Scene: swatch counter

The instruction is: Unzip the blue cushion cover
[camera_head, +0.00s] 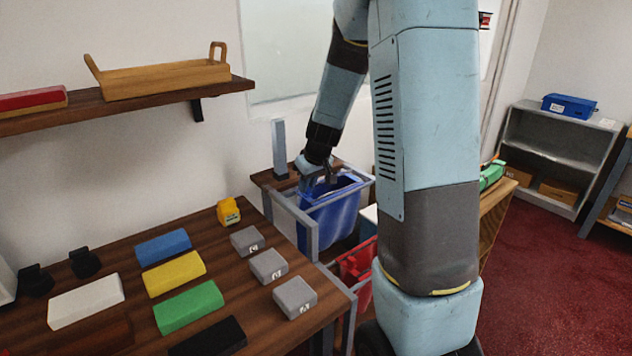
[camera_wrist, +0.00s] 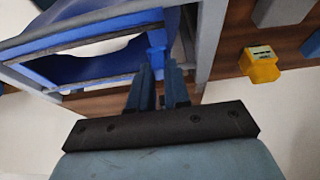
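A blue fabric piece (camera_head: 338,214), which I take to be the cushion cover, hangs in a grey metal frame beside the table. Its top gapes in the head view. In the wrist view the blue fabric (camera_wrist: 75,43) lies inside the frame at upper left, with a blue corner just beyond my fingers. In the wrist view my gripper (camera_wrist: 162,75) has two dark fingers with a narrow gap.
The grey frame (camera_head: 309,227) surrounds the blue fabric closely. The wooden table (camera_head: 130,255) at left holds coloured blocks, grey numbered blocks (camera_head: 268,265) and a yellow object (camera_head: 228,211). A wall shelf (camera_head: 130,103) hangs above. A red crate (camera_head: 357,268) stands low beside the frame.

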